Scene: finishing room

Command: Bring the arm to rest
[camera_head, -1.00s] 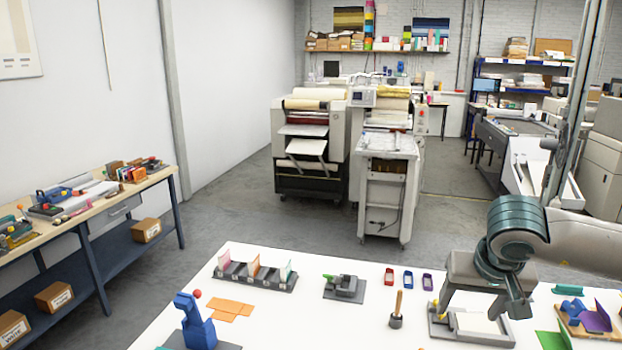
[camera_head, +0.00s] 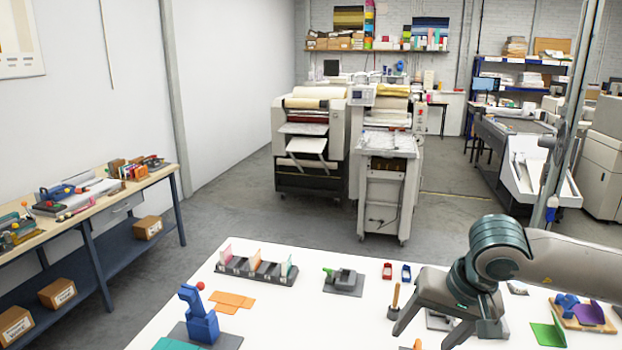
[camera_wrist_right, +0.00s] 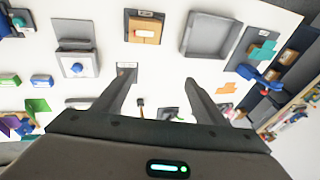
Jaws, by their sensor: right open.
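My right gripper (camera_head: 421,338) hangs over the right half of the white table (camera_head: 300,318) in the head view. Its jaws point down and to the left. In the right wrist view its two fingers (camera_wrist_right: 160,82) stand apart with nothing held between them. The fingers look clear of the objects, though the exact height above the table is hard to judge. My right arm comes in from the right edge. My gripper hides most of a grey tray behind it in the head view. My left gripper is not in view.
A wooden-handled tool (camera_head: 395,297) stands just left of my right gripper. A green-and-grey device (camera_head: 345,281), a card rack (camera_head: 255,268), orange pieces (camera_head: 232,301) and a blue stand (camera_head: 201,318) lie farther left. A purple-and-blue item (camera_head: 588,313) is at right.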

